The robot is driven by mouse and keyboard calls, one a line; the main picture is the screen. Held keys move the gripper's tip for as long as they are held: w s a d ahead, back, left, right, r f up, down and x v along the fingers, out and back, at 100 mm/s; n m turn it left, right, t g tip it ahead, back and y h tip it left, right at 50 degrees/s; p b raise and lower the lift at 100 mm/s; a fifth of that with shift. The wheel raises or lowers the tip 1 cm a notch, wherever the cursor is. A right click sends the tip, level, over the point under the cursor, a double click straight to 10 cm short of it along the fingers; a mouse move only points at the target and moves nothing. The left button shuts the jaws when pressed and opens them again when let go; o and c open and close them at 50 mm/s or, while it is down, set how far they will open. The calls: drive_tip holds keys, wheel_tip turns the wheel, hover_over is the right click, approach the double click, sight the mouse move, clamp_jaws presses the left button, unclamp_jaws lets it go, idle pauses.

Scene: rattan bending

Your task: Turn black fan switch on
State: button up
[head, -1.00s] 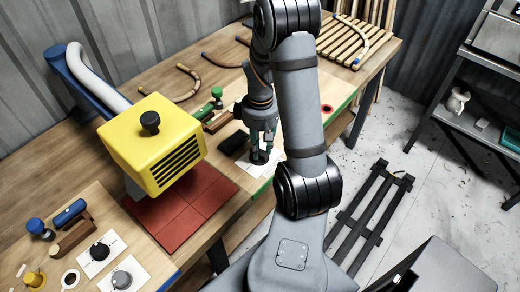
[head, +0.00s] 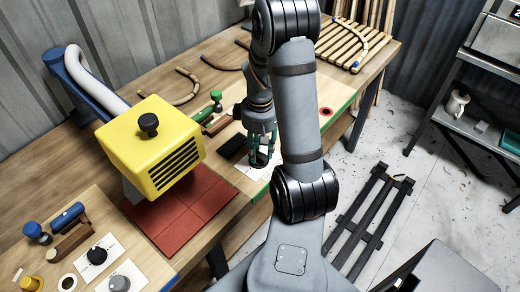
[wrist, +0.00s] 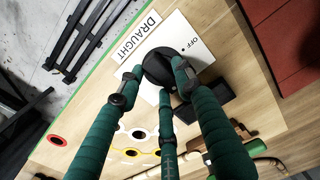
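A round black knob (wrist: 157,65) sits on a white card (wrist: 188,38) marked OFF, beside a label strip (wrist: 137,38) reading DRAUGHT. My gripper (wrist: 156,76) has its green-wrapped fingers spread around this knob, close to its sides. I cannot tell whether they touch it, and they hide part of it. In the head view my gripper (head: 262,160) is low over the card, right of the yellow louvred box (head: 152,148). That box carries a black knob (head: 149,124) on top. Another black knob (head: 97,255) is on a card at the lower left.
A dark block (head: 232,147) lies close to my gripper's left. A grey knob (head: 120,283) and a blue-handled tool (head: 69,214) are at the lower left. Red tiles (head: 180,215) lie below the box.

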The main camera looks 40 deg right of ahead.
sight(260, 153)
drive_tip(key=shift+o, duration=1.2)
drive_tip(key=shift+w+r, duration=0.1)
drive_tip(key=shift+r, duration=0.15)
wheel_tip(260, 153, up, 12)
drive_tip(key=shift+f, duration=0.25)
wheel_tip(260, 153, down, 12)
drive_tip(key=shift+f, duration=0.1)
